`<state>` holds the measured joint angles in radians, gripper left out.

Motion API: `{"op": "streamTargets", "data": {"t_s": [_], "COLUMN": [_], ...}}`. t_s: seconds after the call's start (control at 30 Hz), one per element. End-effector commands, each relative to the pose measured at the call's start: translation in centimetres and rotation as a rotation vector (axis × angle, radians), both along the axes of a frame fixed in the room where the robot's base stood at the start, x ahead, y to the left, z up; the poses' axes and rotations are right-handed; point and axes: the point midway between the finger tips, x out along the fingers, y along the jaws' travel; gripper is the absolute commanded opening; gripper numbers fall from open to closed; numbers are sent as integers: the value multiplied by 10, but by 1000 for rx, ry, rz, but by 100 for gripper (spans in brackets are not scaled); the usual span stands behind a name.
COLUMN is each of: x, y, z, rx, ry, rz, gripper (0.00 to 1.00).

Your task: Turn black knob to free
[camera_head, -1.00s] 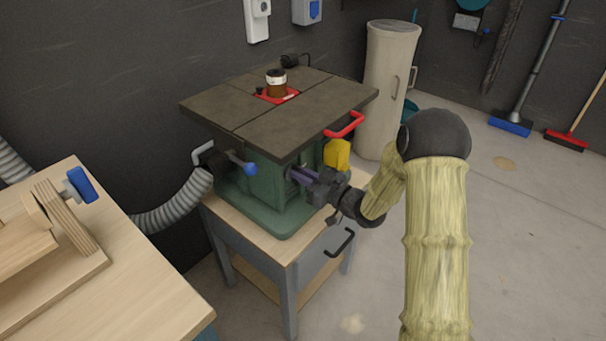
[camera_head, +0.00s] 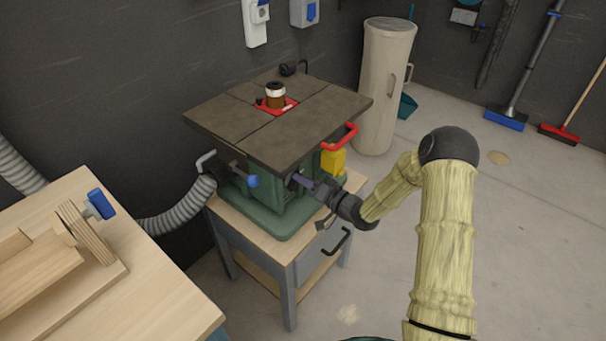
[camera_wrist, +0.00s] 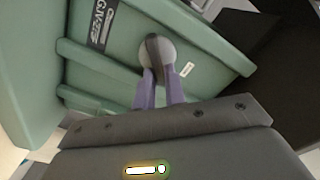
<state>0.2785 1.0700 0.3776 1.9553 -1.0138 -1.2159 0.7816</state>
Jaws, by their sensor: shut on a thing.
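The black knob (camera_wrist: 152,46) shows in the wrist view as a dark bar across a round grey disc on the green machine body (camera_wrist: 110,75). The bar runs nearly up and down in that picture. My gripper (camera_wrist: 160,78) has its two purple fingers at the lower part of the knob, shut on it. In the head view my gripper (camera_head: 302,182) reaches the front side of the green machine under its dark table top (camera_head: 250,125). The knob itself is hard to make out there. A small white label (camera_wrist: 187,69) sits right of the disc; its text is unreadable.
A blue-ended lever (camera_head: 252,181) lies left of my gripper, and a red handle (camera_head: 340,137) and yellow box (camera_head: 333,160) lie right of it. A wooden workbench (camera_head: 165,290) stands front left.

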Motion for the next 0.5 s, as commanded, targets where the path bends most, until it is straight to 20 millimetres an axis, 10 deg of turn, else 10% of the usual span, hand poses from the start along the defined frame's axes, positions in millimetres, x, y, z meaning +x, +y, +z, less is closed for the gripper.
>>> {"op": "streamTargets", "data": {"t_s": [0.5], "x": [2], "y": [-3], "z": [-7], "rx": [296], "ry": [387], "rz": [-2], "gripper": [0]}}
